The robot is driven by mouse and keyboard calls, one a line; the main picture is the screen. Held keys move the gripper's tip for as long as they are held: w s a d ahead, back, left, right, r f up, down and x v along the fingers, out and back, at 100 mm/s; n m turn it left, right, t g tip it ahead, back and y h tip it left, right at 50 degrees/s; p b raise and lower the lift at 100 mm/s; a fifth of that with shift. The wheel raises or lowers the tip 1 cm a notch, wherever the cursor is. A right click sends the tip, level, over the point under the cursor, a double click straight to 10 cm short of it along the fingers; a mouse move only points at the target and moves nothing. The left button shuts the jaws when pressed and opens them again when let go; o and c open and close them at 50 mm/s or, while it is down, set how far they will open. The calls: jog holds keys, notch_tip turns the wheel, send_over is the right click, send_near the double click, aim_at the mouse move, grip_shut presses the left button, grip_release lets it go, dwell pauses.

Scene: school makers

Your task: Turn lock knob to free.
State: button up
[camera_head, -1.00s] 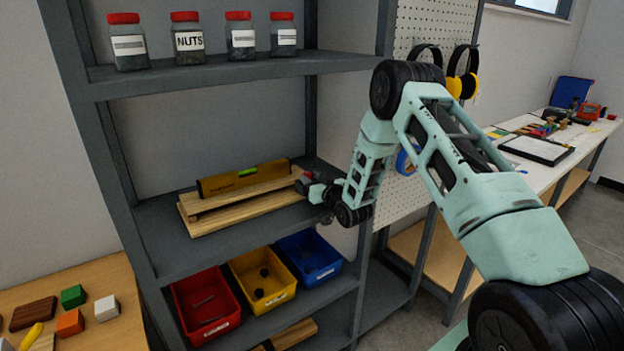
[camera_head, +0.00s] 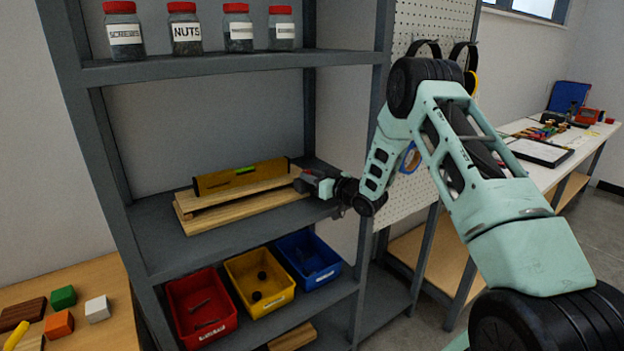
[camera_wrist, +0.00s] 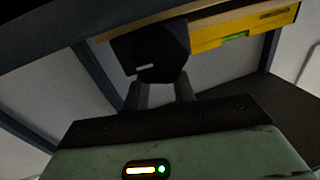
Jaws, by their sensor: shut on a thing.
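My gripper (camera_wrist: 162,88) is shut on a black, blocky piece (camera_wrist: 150,45) with a short white mark, seen close up in the wrist view. It looks like the lock knob, but its full shape is hidden by the fingers and dark shading. In the head view my gripper (camera_head: 325,184) is at the right end of the middle shelf, at the end of the stacked boards. A small dark and reddish part (camera_head: 304,181) shows there against the boards; the knob itself cannot be made out in this view.
A yellow spirit level (camera_head: 240,177) lies on wooden boards (camera_head: 225,212) on the middle shelf (camera_head: 165,245). Red (camera_head: 205,335), yellow (camera_head: 258,310) and blue (camera_head: 310,284) bins stand below. Red-lidded jars (camera_head: 185,30) stand above. A shelf upright (camera_head: 375,130) is close to my arm.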

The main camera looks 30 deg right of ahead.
jog(key=shift+r, duration=0.1)
jog(key=o, duration=1)
jog(key=shift+s, duration=0.1)
jog(key=shift+s+d, duration=0.15)
jog(key=shift+s, duration=0.15)
jog(key=b+v, duration=0.4)
jog(key=v, duration=1.2)
jog(key=shift+s, duration=0.3)
